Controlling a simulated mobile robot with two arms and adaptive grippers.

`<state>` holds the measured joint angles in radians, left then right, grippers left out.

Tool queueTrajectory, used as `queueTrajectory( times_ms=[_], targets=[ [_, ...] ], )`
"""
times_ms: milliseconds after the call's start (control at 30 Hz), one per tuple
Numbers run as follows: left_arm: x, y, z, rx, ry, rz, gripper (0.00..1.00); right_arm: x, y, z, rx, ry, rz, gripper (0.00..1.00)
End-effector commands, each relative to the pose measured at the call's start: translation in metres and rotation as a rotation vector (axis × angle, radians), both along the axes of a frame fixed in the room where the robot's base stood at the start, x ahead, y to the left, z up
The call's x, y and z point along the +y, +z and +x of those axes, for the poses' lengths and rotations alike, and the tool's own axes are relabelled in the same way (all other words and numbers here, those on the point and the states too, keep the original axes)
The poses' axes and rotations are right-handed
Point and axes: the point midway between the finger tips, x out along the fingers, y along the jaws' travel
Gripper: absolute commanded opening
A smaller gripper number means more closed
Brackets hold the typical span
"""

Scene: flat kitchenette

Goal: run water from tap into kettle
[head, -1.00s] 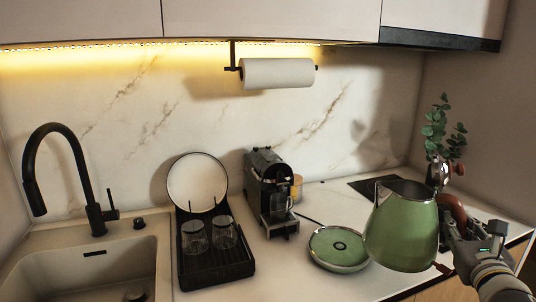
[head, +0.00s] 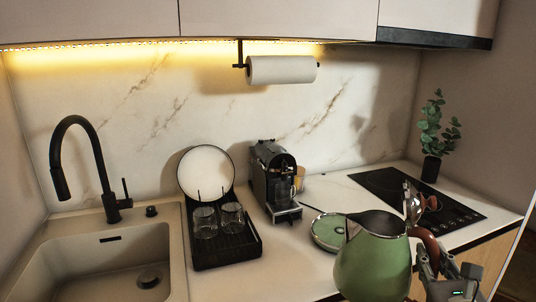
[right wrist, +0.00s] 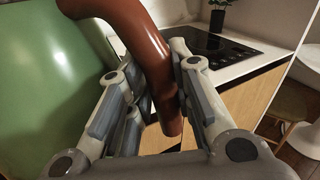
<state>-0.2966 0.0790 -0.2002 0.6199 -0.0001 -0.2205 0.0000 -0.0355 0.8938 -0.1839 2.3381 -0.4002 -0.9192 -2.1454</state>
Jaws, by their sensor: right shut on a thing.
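The green kettle (head: 374,262) hangs upright in front of the counter at the lower right of the head view, with its top open. My right gripper (head: 425,255) is shut on the kettle's red-brown handle (right wrist: 150,50), which runs between the fingers in the right wrist view (right wrist: 158,105). The kettle's green body (right wrist: 50,85) fills the left of that view. The black tap (head: 80,150) arches over the sink (head: 60,255) at the far left; no water shows at its spout. The kettle is well to the right of the tap. My left gripper is not in view.
A black rack (head: 230,248) with glasses and a plate (head: 206,172) stands beside the sink.

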Motion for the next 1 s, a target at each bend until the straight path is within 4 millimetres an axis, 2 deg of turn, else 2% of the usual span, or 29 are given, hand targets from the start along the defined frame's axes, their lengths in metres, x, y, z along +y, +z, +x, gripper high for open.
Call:
queueTrajectory(
  times_ms=[200,433,767,1000],
  targets=[
    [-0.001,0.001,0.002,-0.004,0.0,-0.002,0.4,0.058,-0.034,-0.031,-0.006,0.07,0.012,0.0],
    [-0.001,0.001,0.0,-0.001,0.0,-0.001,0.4,0.105,-0.064,-0.057,-0.007,0.123,0.011,0.0],
    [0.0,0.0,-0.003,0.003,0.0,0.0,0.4,0.144,-0.089,-0.077,-0.009,0.167,0.009,0.0],
    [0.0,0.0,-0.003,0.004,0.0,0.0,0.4,0.145,-0.088,-0.077,-0.008,0.169,0.013,0.0]
  ],
)
